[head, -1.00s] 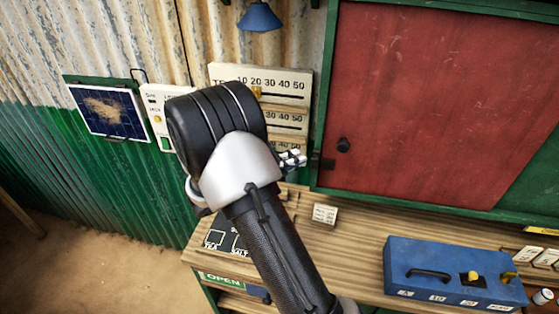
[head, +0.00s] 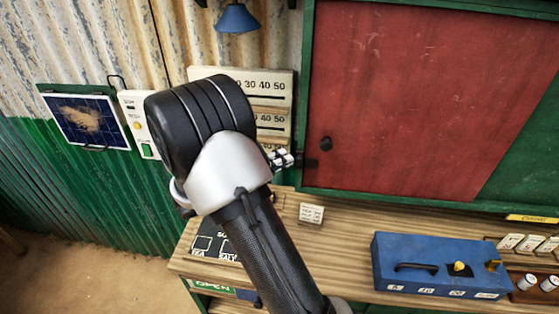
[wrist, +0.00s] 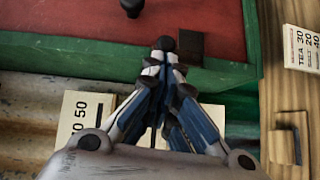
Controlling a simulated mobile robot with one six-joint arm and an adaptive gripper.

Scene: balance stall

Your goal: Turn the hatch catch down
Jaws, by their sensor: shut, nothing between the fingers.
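The hatch is a red panel (head: 400,90) in a green frame, with a round black knob (head: 326,144) near its left edge. A small dark block that looks like the catch (wrist: 190,46) lies at the border of the red panel and green frame in the wrist view. My gripper (head: 288,157) is at the frame's left side, left of the knob.
A wooden counter (head: 345,240) runs below the hatch, with a blue box (head: 420,265) and a small price card (head: 311,213) on it. Scale boards (head: 270,85) hang behind my arm. A blue lamp (head: 237,18) hangs above.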

